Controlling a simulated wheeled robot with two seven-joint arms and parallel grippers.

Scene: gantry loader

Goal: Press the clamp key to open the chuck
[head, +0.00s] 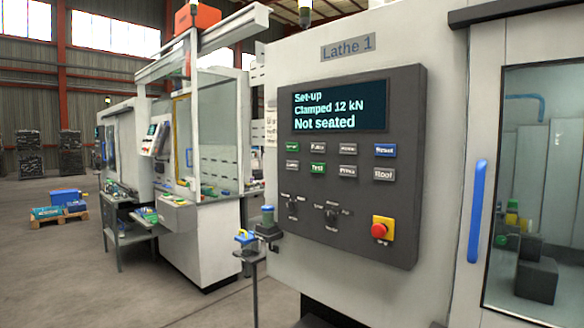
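The dark control panel (362,105) of Lathe 1 faces me. Its screen (338,106) reads "Set-up", "Clamped 12 kN", "Not seated". Below it are two rows of small keys. The upper row has a green key (292,146), two grey keys and a blue key (385,151). The lower row has a grey key (292,165), a lit-looking green key (318,168) and two more grey keys. Most key labels are too small to read, so I cannot tell which is the clamp key. I cannot make out the chuck. Neither gripper is in view.
Two rotary switches (332,215) and a red stop button (379,230) on a yellow base sit below the keys. A blue door handle (477,211) and a window (533,190) are at right. A small stand (250,258) is left of the panel. Open floor lies farther left.

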